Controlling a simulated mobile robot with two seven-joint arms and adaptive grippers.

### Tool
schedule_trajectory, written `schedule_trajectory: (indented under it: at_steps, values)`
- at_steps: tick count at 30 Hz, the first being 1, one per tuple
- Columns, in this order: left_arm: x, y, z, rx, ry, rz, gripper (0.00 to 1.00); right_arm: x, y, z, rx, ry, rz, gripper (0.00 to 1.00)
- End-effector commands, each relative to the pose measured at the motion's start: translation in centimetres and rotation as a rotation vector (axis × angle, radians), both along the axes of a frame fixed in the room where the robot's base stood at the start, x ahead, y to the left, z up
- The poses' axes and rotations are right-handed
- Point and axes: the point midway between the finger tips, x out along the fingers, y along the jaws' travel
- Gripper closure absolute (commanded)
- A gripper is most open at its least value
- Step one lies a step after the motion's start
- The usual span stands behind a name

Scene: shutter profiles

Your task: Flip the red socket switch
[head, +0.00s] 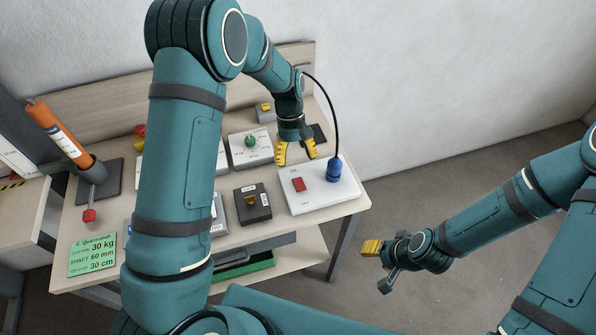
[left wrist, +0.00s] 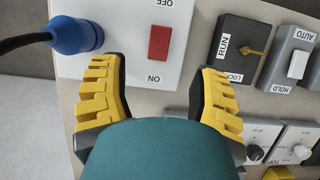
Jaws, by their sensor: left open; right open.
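The red socket switch (head: 299,184) sits on a white panel (head: 325,196) marked ON at the back and OFF at the front, at the table's right end. A blue plug (head: 334,169) with a black cable stands on the same panel to its right. My left gripper (head: 296,152) is open above the table, just behind the switch. In the left wrist view the red switch (left wrist: 159,43) lies beyond and between the two yellow fingertips (left wrist: 160,80), apart from both. My right gripper (head: 371,247) is off the table to the right, away from the panel.
Next to the panel is a dark RUN/LOCK box (head: 252,204) with a yellow lever. A box with a green knob (head: 250,141) stands behind it. An orange cylinder (head: 57,132) leans at the left. The floor right of the table is free.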

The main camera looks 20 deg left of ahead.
Motion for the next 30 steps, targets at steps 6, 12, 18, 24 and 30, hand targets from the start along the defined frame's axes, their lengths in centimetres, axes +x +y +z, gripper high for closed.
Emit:
schedule_trajectory:
  at_steps: [6,12,18,24,30]
  values:
    - [0.8,0.5,2.5,0.0,-0.001,-0.001,0.38,0.0,0.0,0.0,0.0,0.0,0.0,0.53]
    - [0.9,0.7,3.0,0.0,0.0,-0.001,0.38,0.0,0.0,0.0,0.0,0.0,0.0,0.53]
    - [0.9,0.7,3.0,0.001,0.001,0.0,0.38,0.0,0.0,0.0,0.0,0.0,0.0,0.53]
    - [0.9,0.7,3.0,0.0,0.001,0.0,0.38,0.0,0.0,0.0,0.0,0.0,0.0,0.53]
    - [0.9,0.6,3.0,0.0,0.001,0.0,0.38,0.0,0.0,0.0,0.0,0.0,0.0,0.53]
